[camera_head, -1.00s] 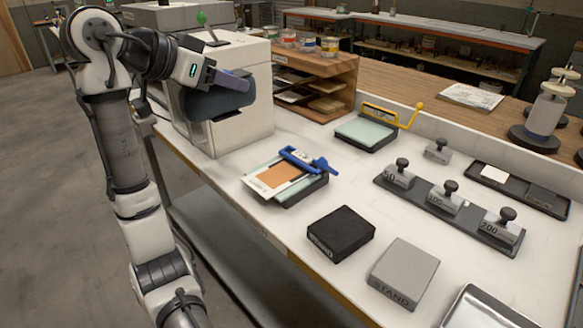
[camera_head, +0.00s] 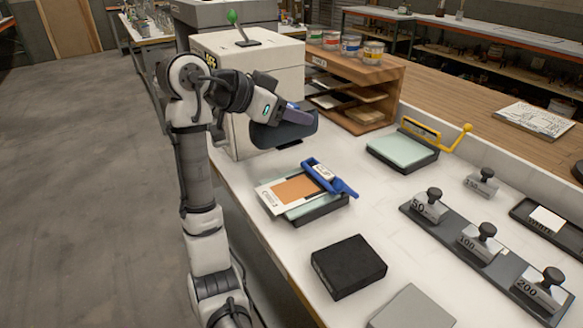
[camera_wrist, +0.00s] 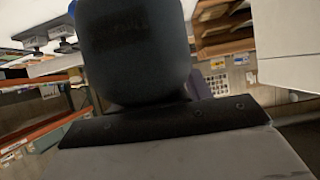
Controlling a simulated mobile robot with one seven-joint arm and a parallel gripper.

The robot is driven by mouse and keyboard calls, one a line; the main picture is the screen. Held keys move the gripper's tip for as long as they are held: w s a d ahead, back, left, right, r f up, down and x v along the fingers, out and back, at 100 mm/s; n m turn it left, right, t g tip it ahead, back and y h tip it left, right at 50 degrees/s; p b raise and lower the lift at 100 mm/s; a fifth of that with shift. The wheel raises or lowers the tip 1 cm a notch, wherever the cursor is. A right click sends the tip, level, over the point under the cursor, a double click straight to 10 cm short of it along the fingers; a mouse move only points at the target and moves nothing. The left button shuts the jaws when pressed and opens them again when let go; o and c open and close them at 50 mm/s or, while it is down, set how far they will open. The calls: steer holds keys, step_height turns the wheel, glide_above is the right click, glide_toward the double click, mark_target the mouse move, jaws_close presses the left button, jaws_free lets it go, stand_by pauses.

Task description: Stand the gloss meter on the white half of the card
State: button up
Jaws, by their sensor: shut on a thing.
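My gripper (camera_head: 292,117) is shut on a dark blue-grey rounded body, which looks like the gloss meter (camera_head: 284,134). It is held in the air in front of the white cabinet, above the bench. In the wrist view the gloss meter (camera_wrist: 135,50) fills the upper middle, and its far side is hidden. A white card with an orange patch (camera_head: 297,188) lies tilted on a pale green plate, under a blue clamp bar (camera_head: 330,180). Much of the card is orange. The gloss meter is apart from it, above and behind.
A black block (camera_head: 348,266) and a grey block (camera_head: 412,310) lie at the front. A weight rack (camera_head: 440,240), a dark tray (camera_head: 570,240) with a white square, and a yellow-handled plate (camera_head: 402,150) are to the right. The white cabinet (camera_head: 265,75) stands behind my gripper.

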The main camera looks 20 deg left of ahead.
step_height(320, 180, down, 13)
steer(key=shift+r+p, duration=0.1)
steer(key=shift+p, duration=0.5)
steer(key=shift+d, duration=0.1)
steer(key=o, duration=1.3)
steer(key=shift+f, duration=0.2)
